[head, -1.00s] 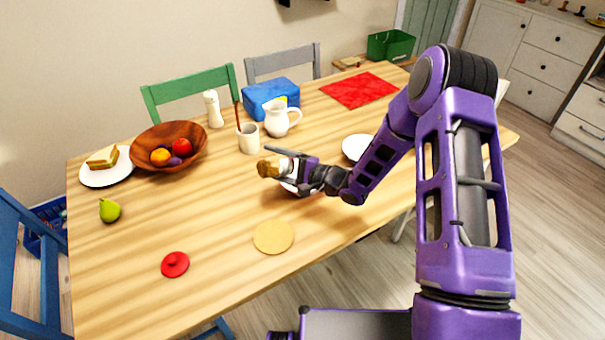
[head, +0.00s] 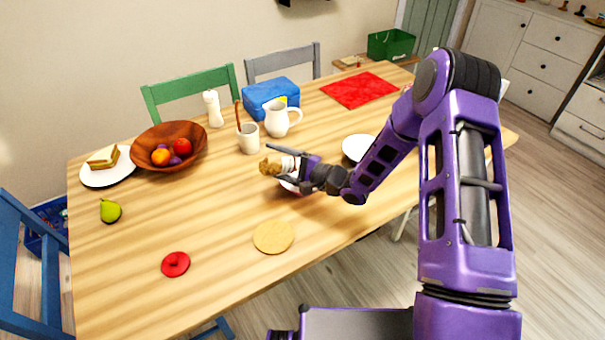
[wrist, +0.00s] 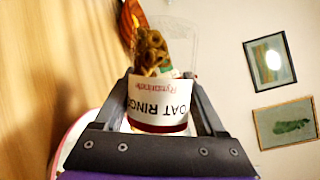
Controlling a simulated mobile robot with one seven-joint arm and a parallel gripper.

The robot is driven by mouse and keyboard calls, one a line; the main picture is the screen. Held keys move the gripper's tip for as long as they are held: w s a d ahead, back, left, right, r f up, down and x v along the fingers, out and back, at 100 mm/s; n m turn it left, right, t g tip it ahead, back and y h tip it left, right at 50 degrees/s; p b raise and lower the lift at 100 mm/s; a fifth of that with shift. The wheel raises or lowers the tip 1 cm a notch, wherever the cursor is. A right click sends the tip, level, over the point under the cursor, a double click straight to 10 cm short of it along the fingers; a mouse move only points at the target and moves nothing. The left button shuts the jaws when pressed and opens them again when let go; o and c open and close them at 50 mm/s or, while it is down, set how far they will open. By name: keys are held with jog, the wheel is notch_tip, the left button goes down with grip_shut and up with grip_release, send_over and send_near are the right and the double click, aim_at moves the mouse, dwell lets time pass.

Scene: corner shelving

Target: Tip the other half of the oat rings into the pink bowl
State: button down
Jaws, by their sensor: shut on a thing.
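My gripper (head: 297,170) is shut on a jar with a white "OAT RINGS" label (wrist: 160,104). It holds the jar tipped over, with its mouth toward the left in the head view. Brown oat rings (head: 270,166) show at the jar's mouth, and also in the wrist view (wrist: 151,52). Whether rings lie in the bowl is hidden.
A mug (head: 248,140) with a brown stick and a white pitcher (head: 275,121) stand behind the jar. A wooden fruit bowl (head: 137,150) is to the left. The front table is mostly clear.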

jog(key=shift+w+d+r+m+y+p, duration=0.25)
jog(key=shift+r+m, duration=0.1)
jog(key=shift+m, duration=0.1)
jog(key=shift+w+d+r+m+y+p, duration=0.15)
jog(key=shift+r+m+y, duration=0.15)
jog(key=shift+m, duration=0.15)
dwell(2.2)
